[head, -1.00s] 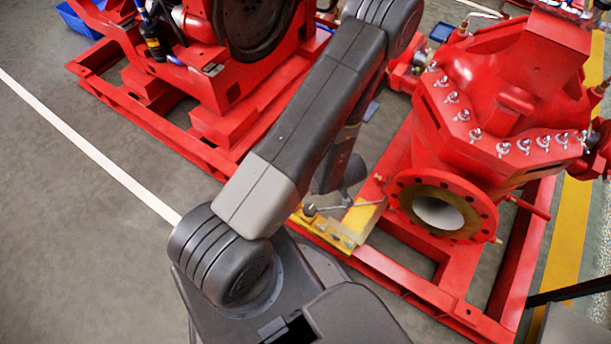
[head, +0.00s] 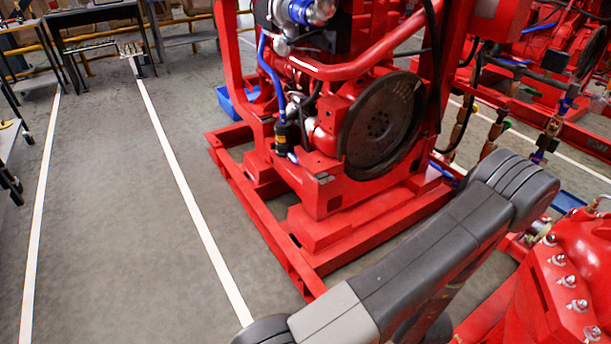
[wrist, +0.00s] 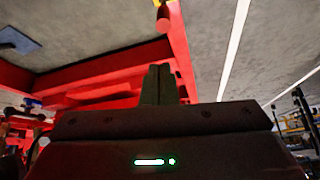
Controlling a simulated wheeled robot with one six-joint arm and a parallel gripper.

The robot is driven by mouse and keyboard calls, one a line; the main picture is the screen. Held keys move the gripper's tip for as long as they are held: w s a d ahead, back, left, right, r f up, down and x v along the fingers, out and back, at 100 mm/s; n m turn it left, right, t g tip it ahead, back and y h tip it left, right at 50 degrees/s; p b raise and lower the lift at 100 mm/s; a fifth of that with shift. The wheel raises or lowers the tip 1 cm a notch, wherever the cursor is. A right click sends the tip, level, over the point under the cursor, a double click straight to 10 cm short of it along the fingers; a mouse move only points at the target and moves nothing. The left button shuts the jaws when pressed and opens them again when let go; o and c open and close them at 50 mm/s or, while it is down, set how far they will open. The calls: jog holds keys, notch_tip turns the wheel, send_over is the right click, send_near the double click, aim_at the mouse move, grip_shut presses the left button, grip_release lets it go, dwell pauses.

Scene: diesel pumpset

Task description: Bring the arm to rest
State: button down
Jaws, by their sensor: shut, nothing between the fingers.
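My gripper (wrist: 158,84) shows in the wrist view, its two dark fingers together with nothing between them. A red frame beam (wrist: 100,72) lies beyond the fingertips, with grey floor to either side. I cannot tell how far the fingers are from the beam. In the head view my arm's grey links (head: 420,265) cross the lower right, bent at a rounded joint. My gripper is hidden or out of the picture there.
The red diesel engine (head: 345,110) with its dark flywheel (head: 383,125) stands on a red skid (head: 270,225) beyond my arm. A red pump casing (head: 560,290) with shiny nuts is close at the right. Grey floor (head: 110,200) with white lines is clear at left. Workbenches (head: 95,15) stand at the back left.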

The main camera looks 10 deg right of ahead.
jog(key=x, duration=0.2)
jog(key=b+x, duration=0.1)
jog(key=x, duration=0.2)
jog(key=w+x, duration=0.1)
jog(key=x, duration=0.1)
jog(key=shift+w+a+r+b, duration=0.15)
jog(key=shift+a+r+b, duration=0.1)
jog(key=shift+a+b, duration=0.1)
jog(key=s+d+f+p+v, duration=0.1)
jog(key=s+p+v, duration=0.15)
jog(key=v, duration=0.75)
jog(key=b+x, duration=0.1)
jog(key=x, duration=0.2)
jog(key=b+x, duration=0.1)
jog(key=x, duration=0.3)
jog(key=b+x, duration=0.1)
jog(key=x, duration=0.2)
jog(key=shift+w+a, duration=0.35)
jog(key=shift+w, duration=0.2)
jog(key=shift+s+f, duration=0.2)
jog(key=shift+s, duration=0.15)
